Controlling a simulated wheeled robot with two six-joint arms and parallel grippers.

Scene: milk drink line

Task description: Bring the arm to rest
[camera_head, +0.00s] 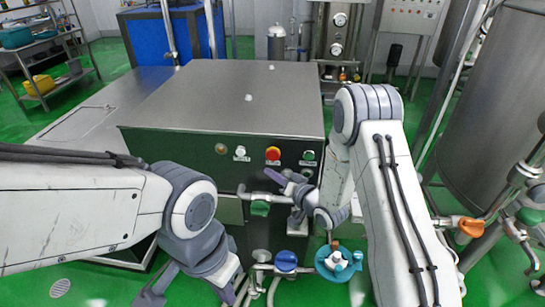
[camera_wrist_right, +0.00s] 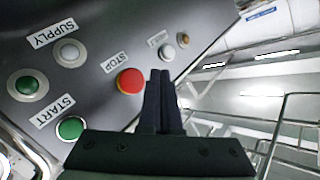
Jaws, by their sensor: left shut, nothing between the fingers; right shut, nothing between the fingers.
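My right arm reaches down from the right side of the head view. Its gripper (camera_head: 279,178) is in front of the machine's control panel, just below the red stop button (camera_head: 273,154). In the right wrist view the two black fingers (camera_wrist_right: 161,88) are together and empty, and their tips appear beside the red button (camera_wrist_right: 130,81). I cannot tell whether they touch it. My left arm comes in from the left, and its gripper (camera_head: 152,295) hangs low at the bottom edge, partly cut off, holding nothing.
The steel machine cabinet (camera_head: 225,90) fills the middle, with a green START button (camera_wrist_right: 70,128) on its panel. Pipes with a green valve (camera_head: 260,208) and a blue valve (camera_head: 286,261) stand below. A steel tank (camera_head: 490,110) is at the right. Green floor shows at left.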

